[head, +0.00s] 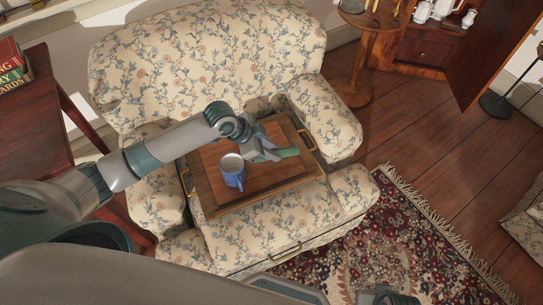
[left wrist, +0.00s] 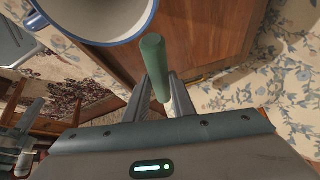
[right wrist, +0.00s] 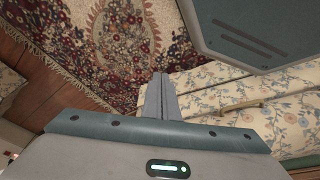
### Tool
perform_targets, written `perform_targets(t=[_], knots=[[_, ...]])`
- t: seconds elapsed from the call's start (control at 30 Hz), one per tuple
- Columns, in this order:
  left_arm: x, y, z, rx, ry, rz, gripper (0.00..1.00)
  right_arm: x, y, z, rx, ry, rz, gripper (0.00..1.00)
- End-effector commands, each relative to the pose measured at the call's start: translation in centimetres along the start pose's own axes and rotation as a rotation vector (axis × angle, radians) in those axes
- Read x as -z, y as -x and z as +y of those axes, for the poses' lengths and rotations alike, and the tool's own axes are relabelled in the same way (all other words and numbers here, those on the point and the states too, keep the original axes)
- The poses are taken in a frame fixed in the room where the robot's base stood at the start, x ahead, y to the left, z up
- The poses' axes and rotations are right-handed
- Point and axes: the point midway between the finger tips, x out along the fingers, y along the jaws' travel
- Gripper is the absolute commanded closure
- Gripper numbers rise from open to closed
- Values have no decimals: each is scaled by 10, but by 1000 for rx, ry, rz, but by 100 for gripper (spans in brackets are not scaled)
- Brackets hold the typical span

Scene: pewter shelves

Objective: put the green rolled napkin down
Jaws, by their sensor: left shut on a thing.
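The green rolled napkin (head: 286,153) is held over the wooden tray (head: 218,207) on the flowered sofa. My left gripper (head: 264,153) is shut on it. In the left wrist view the napkin (left wrist: 154,62) sticks out between the fingers (left wrist: 161,92). I cannot tell whether the napkin touches the tray. A blue mug (head: 234,178) with a pale inside stands on the tray, left of the gripper; the mug also shows large in the left wrist view (left wrist: 112,38). My right gripper (right wrist: 158,96) has its fingers together with nothing between them, away from the tray.
The flowered sofa (head: 200,50) surrounds the tray. Brass-coloured handles (head: 307,139) rise at the tray's sides. A dark wooden table with books (head: 12,68) is at left. A patterned rug (head: 400,225) covers the floor at lower right. A round side table (head: 366,20) stands behind.

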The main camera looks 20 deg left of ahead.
Motion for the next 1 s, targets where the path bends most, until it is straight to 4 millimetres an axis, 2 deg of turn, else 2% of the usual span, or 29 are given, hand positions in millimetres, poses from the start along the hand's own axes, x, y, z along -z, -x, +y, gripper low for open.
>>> perform_targets(t=[0.3,0.73,0.77,0.83,1.0], knots=[[-19,-29,3,0,0,-1,100,6,10,1,-2,0,8,100],[-21,-32,3,0,-1,-1,100,-2,10,0,0,0,-4,100],[-21,-32,3,0,-1,-1,75,-2,10,0,0,0,-4,100],[-21,-32,3,0,-1,-1,58,-2,11,0,0,0,-3,100],[-21,-32,3,0,-1,-1,58,-1,11,0,0,0,-2,100]])
